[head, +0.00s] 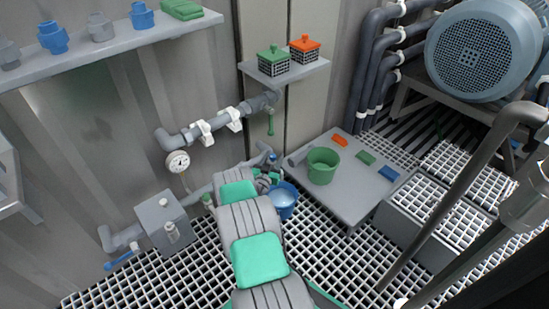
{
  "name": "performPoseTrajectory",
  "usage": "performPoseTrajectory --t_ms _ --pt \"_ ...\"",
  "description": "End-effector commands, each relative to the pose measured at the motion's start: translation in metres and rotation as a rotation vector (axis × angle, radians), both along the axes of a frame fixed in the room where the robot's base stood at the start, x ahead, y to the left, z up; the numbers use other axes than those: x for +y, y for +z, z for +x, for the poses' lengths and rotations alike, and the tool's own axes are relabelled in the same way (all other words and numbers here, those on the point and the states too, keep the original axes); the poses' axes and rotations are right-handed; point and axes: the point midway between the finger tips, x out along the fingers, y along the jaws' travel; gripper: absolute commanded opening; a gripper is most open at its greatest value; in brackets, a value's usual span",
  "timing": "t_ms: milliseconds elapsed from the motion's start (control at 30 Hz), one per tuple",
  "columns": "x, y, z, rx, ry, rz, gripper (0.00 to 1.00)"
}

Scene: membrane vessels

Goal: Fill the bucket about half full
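A blue bucket (290,188) stands low beside the end of my arm, partly hidden by it. Its inside looks blue; I cannot tell whether water is in it. A green bucket (322,168) stands upright on a grey platform to the right, and no water shows in it. My gripper (268,182) is small and dark at the far end of my arm, close to the grey pipe and just left of the blue bucket's rim. Its fingers are too small and hidden to read, and I cannot tell whether it touches anything.
The grey platform (352,193) also bears orange, green and blue blocks. A pipe with a gauge (177,162) runs along the wall. A grey box (163,222) stands left of my arm. A shelf (283,75) holds two lidded baskets. Grating covers the floor.

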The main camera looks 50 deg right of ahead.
Motion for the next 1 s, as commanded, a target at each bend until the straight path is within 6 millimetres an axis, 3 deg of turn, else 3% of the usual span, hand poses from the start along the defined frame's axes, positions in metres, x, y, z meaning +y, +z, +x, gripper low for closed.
performPoseTrajectory --t_ms 267,700,1000 --pt "0.002 0.001 0.001 -0.001 0.003 0.000 0.49" --pt "0.070 0.002 -0.024 0.002 0.005 0.000 0.49" --pt "0.074 0.000 -0.027 -0.001 0.003 -0.001 0.49"
